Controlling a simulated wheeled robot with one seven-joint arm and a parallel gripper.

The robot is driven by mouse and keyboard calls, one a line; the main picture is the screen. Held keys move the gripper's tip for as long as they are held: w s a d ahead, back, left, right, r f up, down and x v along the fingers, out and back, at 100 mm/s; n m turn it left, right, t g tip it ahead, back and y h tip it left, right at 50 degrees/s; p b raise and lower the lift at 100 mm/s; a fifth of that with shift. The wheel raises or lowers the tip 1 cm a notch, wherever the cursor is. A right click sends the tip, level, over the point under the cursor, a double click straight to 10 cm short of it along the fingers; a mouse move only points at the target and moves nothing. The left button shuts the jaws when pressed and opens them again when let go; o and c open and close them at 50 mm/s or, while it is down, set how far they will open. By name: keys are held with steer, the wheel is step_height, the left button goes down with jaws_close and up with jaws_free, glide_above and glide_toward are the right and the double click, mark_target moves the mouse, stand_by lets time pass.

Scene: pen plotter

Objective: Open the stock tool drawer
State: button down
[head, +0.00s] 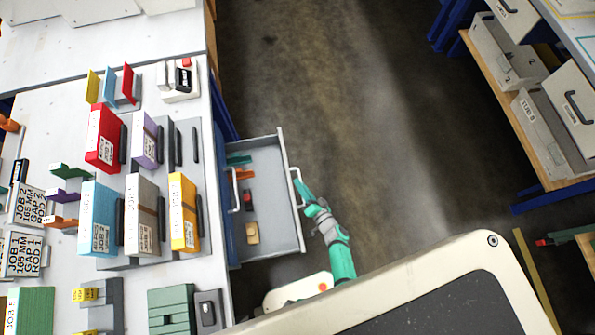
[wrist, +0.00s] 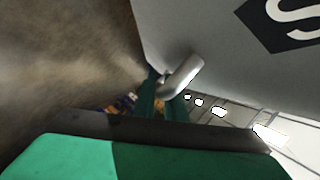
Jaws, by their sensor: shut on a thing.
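The stock tool drawer (head: 268,215) is a grey open-topped drawer pulled out from the blue cabinet under the white bench. Inside it lie a teal tool, an orange piece, a red-and-black item and a tan block. My gripper (head: 299,184) is at the white bar handle (head: 298,190) on the drawer's front, and its teal fingers are shut on it. In the wrist view, the handle (wrist: 182,76) shows as a pale rounded bar between the fingertips, against the grey drawer front (wrist: 225,50). The fingertips are partly hidden there.
The white bench (head: 60,125) carries coloured binders, labelled cards and holders. My arm reaches in from the drawer's right. Bare floor (head: 320,90) lies beyond the drawer. A shelf unit with grey drawers (head: 500,55) stands at the upper right.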

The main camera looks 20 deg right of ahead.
steer(key=shift+w, duration=0.1)
steer(key=c, duration=2.1)
jaws_free()
steer(key=shift+w, duration=0.1)
steer(key=shift+s+d, duration=0.2)
steer(key=shift+s, duration=0.4)
steer(key=v, duration=1)
steer(key=shift+a+r, duration=0.1)
steer(key=shift+r, duration=0.05)
